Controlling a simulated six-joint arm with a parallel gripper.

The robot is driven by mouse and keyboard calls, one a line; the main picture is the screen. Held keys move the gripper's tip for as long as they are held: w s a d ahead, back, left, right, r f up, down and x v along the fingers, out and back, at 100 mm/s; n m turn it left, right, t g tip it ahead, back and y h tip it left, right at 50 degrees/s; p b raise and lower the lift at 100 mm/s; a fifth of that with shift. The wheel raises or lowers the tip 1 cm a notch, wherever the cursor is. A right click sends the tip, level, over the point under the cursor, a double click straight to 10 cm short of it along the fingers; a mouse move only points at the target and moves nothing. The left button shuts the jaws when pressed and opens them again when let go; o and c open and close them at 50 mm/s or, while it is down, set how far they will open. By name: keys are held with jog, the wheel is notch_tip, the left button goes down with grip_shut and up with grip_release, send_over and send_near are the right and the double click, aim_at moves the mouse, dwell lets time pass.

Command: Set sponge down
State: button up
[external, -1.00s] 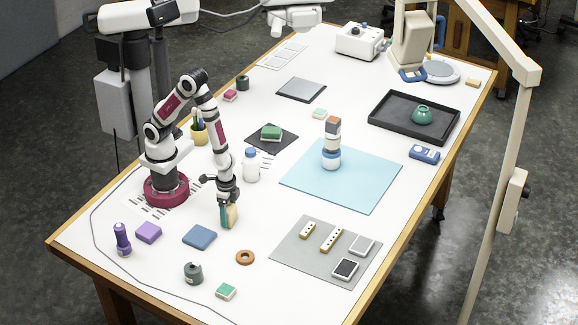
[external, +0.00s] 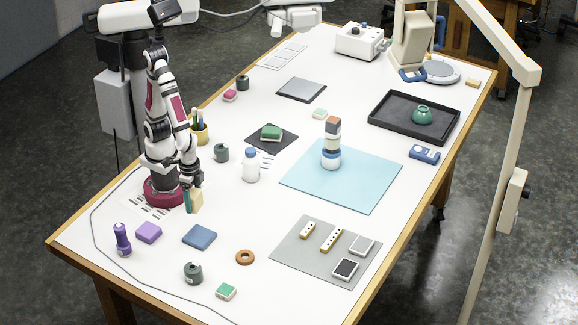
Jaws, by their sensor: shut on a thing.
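The sponge (external: 196,201) is a block with a green side and a pale yellow side. It is upright in my gripper (external: 191,184), just right of my arm's base. My gripper is shut on its upper part and hides some of it. I cannot tell whether its lower edge touches the white table (external: 235,217) or hangs slightly above it.
A purple block (external: 148,233), a blue block (external: 199,236) and a purple flashlight (external: 122,240) are in front. A white bottle (external: 251,165) and a dark grey weight (external: 221,153) stand behind right. The table right of the sponge is clear.

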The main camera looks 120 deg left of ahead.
jog(key=w+a+n, duration=0.3)
jog(key=w+n, duration=0.1)
jog(key=w, duration=0.4)
jog(key=w+a+n, duration=0.2)
jog(key=w+n, duration=0.1)
jog(key=w, duration=0.5)
jog(key=w+a+f, duration=0.1)
jog(key=a+f, duration=0.1)
jog(key=a, duration=0.1)
jog(key=w+a+f, duration=0.2)
jog(key=a, duration=0.2)
jog(key=w+a+f, duration=0.1)
jog(key=a+f, duration=0.2)
jog(key=shift+w+a, duration=0.15)
jog(key=shift+a, duration=0.2)
notch_tip(320, 180, down, 3)
jog(key=shift+f, duration=0.4)
